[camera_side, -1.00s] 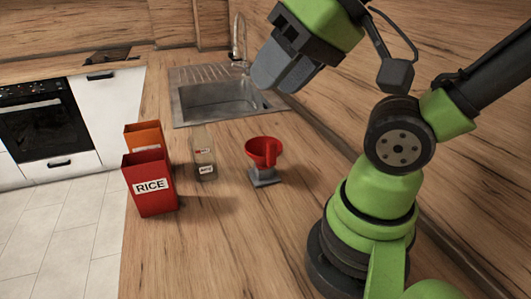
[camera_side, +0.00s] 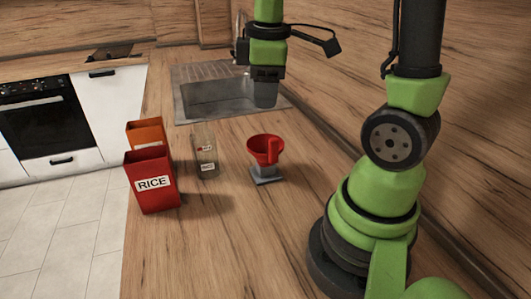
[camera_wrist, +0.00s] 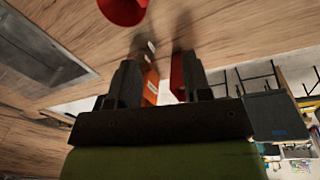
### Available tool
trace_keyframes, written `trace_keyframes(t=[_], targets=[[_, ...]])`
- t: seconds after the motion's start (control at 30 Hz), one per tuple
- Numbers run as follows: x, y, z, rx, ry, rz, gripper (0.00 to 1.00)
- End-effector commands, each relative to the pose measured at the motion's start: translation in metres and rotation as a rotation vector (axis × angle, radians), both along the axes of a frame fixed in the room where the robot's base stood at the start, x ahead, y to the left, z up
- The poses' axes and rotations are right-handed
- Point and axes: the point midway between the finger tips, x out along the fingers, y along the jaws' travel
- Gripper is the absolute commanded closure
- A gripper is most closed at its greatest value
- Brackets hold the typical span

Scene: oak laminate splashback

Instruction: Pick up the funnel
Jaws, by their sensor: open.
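In the wrist view only part of the red funnel (camera_wrist: 124,8) shows at the top edge. My gripper (camera_side: 265,101) points down in the air above the counter, beyond the funnel and near the sink in the side view. In the wrist view my gripper (camera_wrist: 158,82) has its two dark fingers apart, with no object held between them.
A red RICE box (camera_side: 152,183) and an orange box (camera_side: 146,135) stand at the counter's left edge. Clear labelled containers (camera_side: 206,158) stand between them and the funnel. The steel sink (camera_side: 205,103) lies behind. The counter in front of the funnel is clear.

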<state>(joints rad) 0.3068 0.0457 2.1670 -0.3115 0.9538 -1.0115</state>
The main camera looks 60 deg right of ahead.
Motion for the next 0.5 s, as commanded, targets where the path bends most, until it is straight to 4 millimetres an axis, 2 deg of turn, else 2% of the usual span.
trace_keyframes(t=[0.03, 0.1, 0.2, 0.37, 0.5], targets=[[0.003, -0.011, -0.012, -0.007, 0.060, 0.060, 0.55], [0.005, -0.023, -0.024, -0.014, 0.119, 0.151, 0.55], [0.005, -0.034, -0.037, -0.014, 0.175, 0.238, 0.55], [0.004, -0.040, -0.053, -0.010, 0.209, 0.291, 0.55], [0.002, -0.041, -0.074, -0.009, 0.209, 0.291, 0.55]])
